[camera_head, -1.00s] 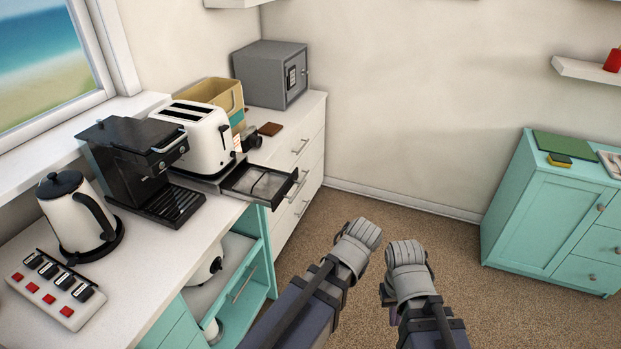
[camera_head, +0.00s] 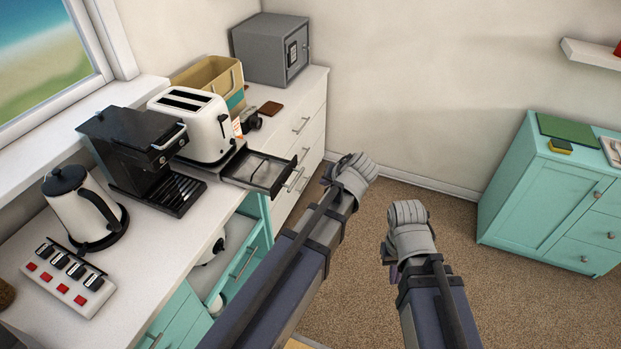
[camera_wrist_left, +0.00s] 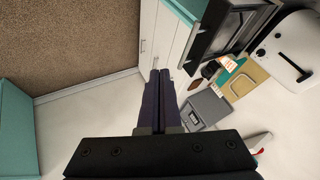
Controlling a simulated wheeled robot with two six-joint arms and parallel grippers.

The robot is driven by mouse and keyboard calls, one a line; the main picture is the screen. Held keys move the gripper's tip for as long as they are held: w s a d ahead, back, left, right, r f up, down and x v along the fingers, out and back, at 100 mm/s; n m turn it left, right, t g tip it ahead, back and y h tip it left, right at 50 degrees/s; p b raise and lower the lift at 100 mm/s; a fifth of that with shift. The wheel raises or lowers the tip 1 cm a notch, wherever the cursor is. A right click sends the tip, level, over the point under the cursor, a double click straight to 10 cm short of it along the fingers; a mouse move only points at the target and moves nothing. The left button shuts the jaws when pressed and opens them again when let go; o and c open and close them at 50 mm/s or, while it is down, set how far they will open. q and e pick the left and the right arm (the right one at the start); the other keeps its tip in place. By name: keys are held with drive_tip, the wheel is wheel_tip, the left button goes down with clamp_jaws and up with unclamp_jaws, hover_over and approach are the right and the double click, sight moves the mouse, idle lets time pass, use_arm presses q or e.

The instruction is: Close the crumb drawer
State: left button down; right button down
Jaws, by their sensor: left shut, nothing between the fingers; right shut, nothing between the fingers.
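The crumb drawer (camera_head: 258,172) is a shallow dark tray pulled out from under the white toaster (camera_head: 195,125), jutting past the counter's front edge. It also shows at the top of the left wrist view (camera_wrist_left: 226,32), with the toaster (camera_wrist_left: 292,48) beside it. My left gripper (camera_head: 341,165) is to the right of the drawer's dark front, apart from it. In the left wrist view its dark fingers (camera_wrist_left: 160,75) are together and empty. My right gripper (camera_head: 408,238) is further right, over the floor; it is shut and empty, its fingertips mostly hidden.
A black coffee machine (camera_head: 140,155), a kettle (camera_head: 82,208) and a switch panel (camera_head: 62,275) stand left on the counter. A grey safe (camera_head: 272,50) and tan box (camera_head: 212,82) are behind. A turquoise cabinet (camera_head: 545,195) stands far right. Carpet between is clear.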

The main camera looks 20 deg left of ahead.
use_arm(q)
drive_tip(key=w+a+f+b, duration=0.4)
drive_tip(key=a+f+b, duration=0.2)
drive_tip(key=a, duration=0.2)
drive_tip(key=shift+w+a+f, duration=0.25)
drive_tip(key=shift+w+f, duration=0.05)
drive_tip(key=shift+f, duration=0.1)
drive_tip(key=a, duration=0.6)
drive_tip(key=w+a, duration=0.1)
drive_tip(key=a, duration=1.2)
drive_tip(key=shift+w+a, duration=0.3)
drive_tip(key=shift+a+r, duration=0.1)
drive_tip(key=shift+a, duration=0.15)
drive_tip(key=shift+a, duration=0.1)
